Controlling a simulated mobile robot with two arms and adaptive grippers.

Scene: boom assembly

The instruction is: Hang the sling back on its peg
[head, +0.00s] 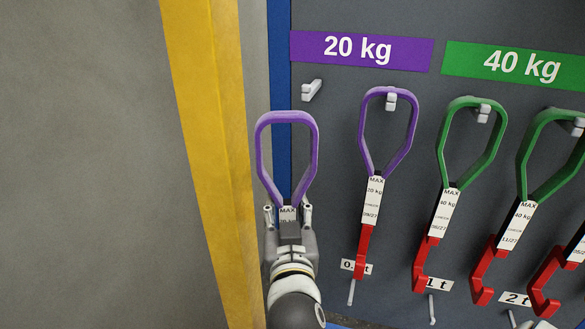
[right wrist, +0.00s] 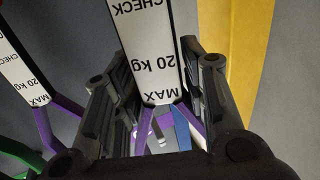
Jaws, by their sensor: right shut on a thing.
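The purple sling (head: 262,150) stands upright with its loop above my right gripper (head: 289,215), which is shut on its white label. In the right wrist view the label of this sling (right wrist: 146,50), reading "20 kg", sits between the fingers of the gripper (right wrist: 152,90). The lower part of the sling is hidden by the gripper in the head view. A bare white peg (head: 311,90) sticks out under the purple "20 kg" sign (head: 362,48). The loop is below and left of this peg, apart from it in the picture. My left gripper is not in view.
Another purple sling (head: 365,135) hangs on a peg just to the right. Green slings (head: 440,145) with red hooks hang further right under the green "40 kg" sign (head: 512,64). A yellow post (head: 212,150) stands close on the left of my right gripper.

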